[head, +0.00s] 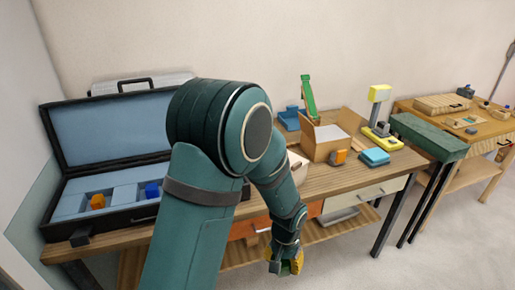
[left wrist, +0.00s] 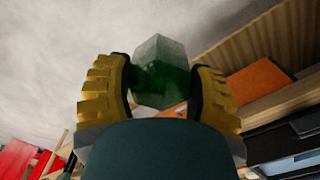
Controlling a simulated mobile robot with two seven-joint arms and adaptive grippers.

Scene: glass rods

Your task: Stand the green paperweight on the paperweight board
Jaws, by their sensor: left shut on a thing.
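The green paperweight (left wrist: 163,72), a translucent faceted block, is between the two yellow ribbed fingers of my left gripper (left wrist: 163,85) in the left wrist view. The gripper is shut on it. In the head view my left gripper (head: 286,263) hangs low in front of the workbench, below the top's front edge; the paperweight cannot be made out there. A flat light board (head: 465,120) with small things on it lies on the far right table; I cannot tell whether it is the paperweight board. My right gripper is not in view.
An open black case (head: 105,165) with orange and blue blocks stands at the left of the workbench (head: 335,180). A cardboard box (head: 323,141), a blue block (head: 375,157) and a yellow stand (head: 380,137) are farther right. A dark green bench (head: 428,135) stands between the tables.

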